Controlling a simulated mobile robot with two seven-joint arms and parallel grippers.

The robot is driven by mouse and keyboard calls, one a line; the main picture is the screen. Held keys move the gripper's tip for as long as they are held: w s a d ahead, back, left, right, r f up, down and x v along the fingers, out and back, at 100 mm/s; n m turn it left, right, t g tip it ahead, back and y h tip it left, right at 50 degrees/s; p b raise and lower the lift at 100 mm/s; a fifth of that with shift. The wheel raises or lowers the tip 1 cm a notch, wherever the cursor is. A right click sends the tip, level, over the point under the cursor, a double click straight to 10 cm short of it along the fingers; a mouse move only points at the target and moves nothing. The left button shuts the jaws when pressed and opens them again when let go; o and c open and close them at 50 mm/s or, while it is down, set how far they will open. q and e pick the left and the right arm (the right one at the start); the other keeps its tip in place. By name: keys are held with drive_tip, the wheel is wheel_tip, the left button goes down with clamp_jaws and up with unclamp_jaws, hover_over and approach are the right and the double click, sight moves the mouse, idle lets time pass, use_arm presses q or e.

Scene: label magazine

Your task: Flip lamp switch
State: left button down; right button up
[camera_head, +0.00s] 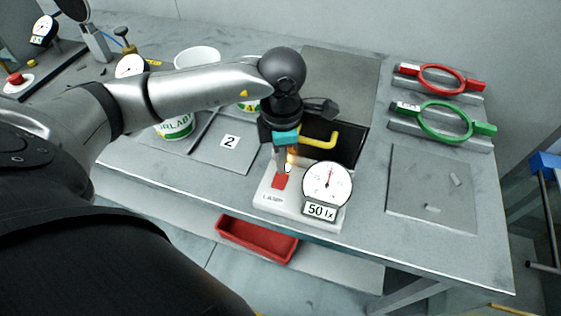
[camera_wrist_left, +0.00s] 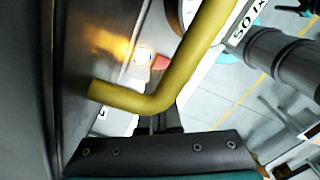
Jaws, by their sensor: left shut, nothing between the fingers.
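The white lamp panel (camera_head: 291,202) sits at the front of the table, with a red switch (camera_head: 280,182) and a small glowing lamp (camera_head: 288,168). A round gauge (camera_head: 327,181) with a "50 lx" plate stands at its right. My left gripper (camera_head: 283,166) is shut and empty, pointing down just above the red switch; whether it touches is unclear. In the left wrist view the lamp (camera_wrist_left: 142,56) shines beside the red switch (camera_wrist_left: 161,62), which the yellow handle partly hides. My right gripper is not in view.
A yellow handle (camera_head: 320,138) stands on a dark panel behind the lamp, close to my left gripper. Red (camera_head: 440,79) and green (camera_head: 446,121) ring-shaped pieces lie at the right. A red bin (camera_head: 257,240) is on the shelf below.

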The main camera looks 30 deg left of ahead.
sight(281, 176)
use_arm(q)
wheel_tip(281, 176, up, 6)
drive_tip(key=p, duration=0.3)
drive_tip(key=shift+p, duration=0.3)
idle(0.4)
